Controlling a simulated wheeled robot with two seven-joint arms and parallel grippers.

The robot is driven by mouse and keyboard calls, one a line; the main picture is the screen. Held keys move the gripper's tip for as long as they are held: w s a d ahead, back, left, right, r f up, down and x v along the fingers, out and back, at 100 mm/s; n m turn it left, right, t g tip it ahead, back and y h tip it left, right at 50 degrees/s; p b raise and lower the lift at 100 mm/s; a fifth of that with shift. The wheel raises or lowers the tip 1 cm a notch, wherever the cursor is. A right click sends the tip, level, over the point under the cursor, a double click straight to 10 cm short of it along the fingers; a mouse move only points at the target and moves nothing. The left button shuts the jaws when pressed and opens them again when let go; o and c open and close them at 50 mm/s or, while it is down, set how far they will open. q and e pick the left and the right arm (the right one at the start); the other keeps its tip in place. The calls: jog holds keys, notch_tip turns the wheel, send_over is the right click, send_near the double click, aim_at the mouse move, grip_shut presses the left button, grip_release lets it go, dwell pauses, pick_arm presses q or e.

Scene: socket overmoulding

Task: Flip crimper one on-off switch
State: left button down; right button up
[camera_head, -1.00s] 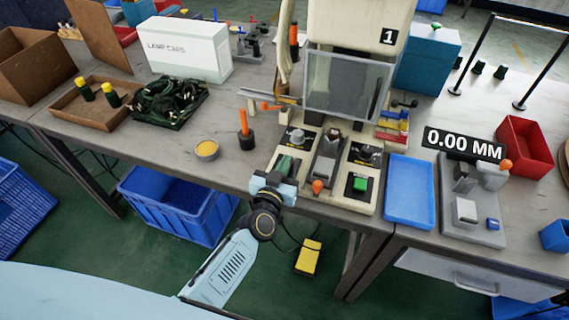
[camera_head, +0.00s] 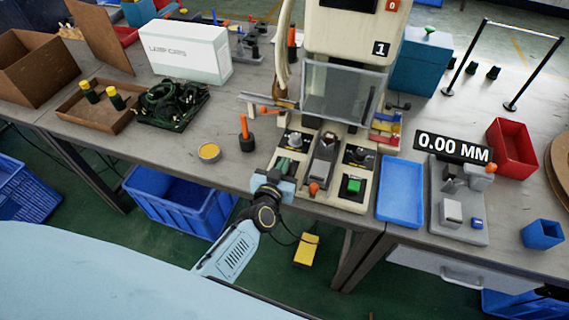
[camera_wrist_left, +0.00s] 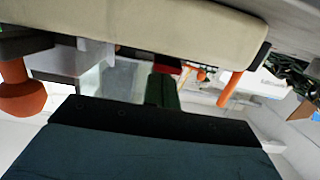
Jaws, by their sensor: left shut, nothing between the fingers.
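Crimper one (camera_head: 344,54) is the beige machine marked "1", with a clear guard in front. The left panel carries a knob (camera_head: 295,139); the right panel carries another knob and a green button (camera_head: 353,186). I cannot tell for sure which control is the on-off switch. My left gripper (camera_head: 284,166) is shut and empty at the front left of the base, its dark green fingers over the lower left panel and hiding what lies there. In the left wrist view the fingers (camera_wrist_left: 162,89) are close beside the beige base (camera_wrist_left: 150,22).
An orange ball knob (camera_head: 314,188) stands at the base's front middle. An orange-handled tool (camera_head: 245,134) and a yellow-filled tin (camera_head: 209,152) stand left of the crimper. A blue tray (camera_head: 401,191) and a measuring device (camera_head: 459,205) are to the right.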

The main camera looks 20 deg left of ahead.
pick_arm(q)
jog(key=r+p, duration=0.3)
jog(key=r, duration=0.1)
jog(key=shift+w, duration=0.25)
jog(key=s+r+p, duration=0.2)
jog(key=s+r, duration=0.1)
jog(key=s, duration=0.6)
jog(key=shift+s+d, duration=0.15)
jog(key=shift+d, duration=0.05)
